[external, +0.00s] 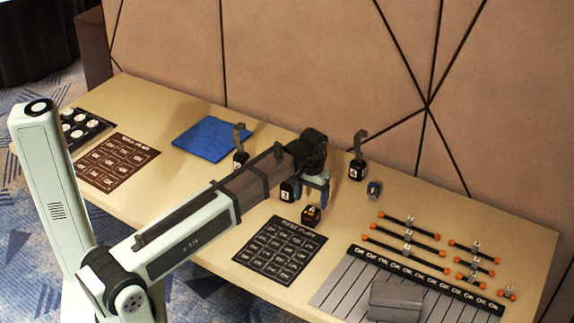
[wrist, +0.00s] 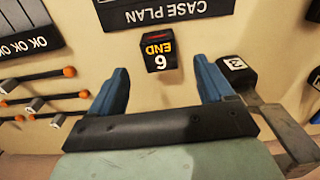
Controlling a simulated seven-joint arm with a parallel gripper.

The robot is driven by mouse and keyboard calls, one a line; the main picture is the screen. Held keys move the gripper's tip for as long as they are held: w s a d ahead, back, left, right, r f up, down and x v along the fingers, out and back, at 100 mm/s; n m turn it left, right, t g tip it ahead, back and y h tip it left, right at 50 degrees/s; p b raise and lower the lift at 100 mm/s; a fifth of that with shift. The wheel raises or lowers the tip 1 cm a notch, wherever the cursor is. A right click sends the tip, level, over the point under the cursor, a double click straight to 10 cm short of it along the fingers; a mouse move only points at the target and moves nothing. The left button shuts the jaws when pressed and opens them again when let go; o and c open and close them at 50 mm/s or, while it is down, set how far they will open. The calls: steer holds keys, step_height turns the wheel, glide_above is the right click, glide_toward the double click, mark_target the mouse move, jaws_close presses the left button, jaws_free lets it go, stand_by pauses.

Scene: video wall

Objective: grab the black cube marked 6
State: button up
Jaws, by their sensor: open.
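The black cube marked 6 (wrist: 160,60), with END in orange on it, stands on the table ahead of my fingertips in the wrist view. In the external view the black cube with orange marks (external: 312,217) stands just below my gripper (external: 317,185). My gripper (wrist: 161,80) is open, with blue fingers to either side of the cube in the picture and nothing between them. The cube appears to lie beyond the fingertips, apart from them.
A black block with a grey upright handle (wrist: 236,75) stands close beside my right finger in the wrist view. A dark case plan mat (external: 277,250) lies in front of the cube. Orange-tipped rods (external: 408,235) lie to the right, and a blue mat (external: 212,138) at the back.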

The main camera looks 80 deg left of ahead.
mark_target(310, 212)
steer(key=shift+s+d+f, duration=0.1)
steer(key=shift+d+f, duration=0.05)
steer(key=shift+f, duration=3.55)
steer(key=c, duration=1.1)
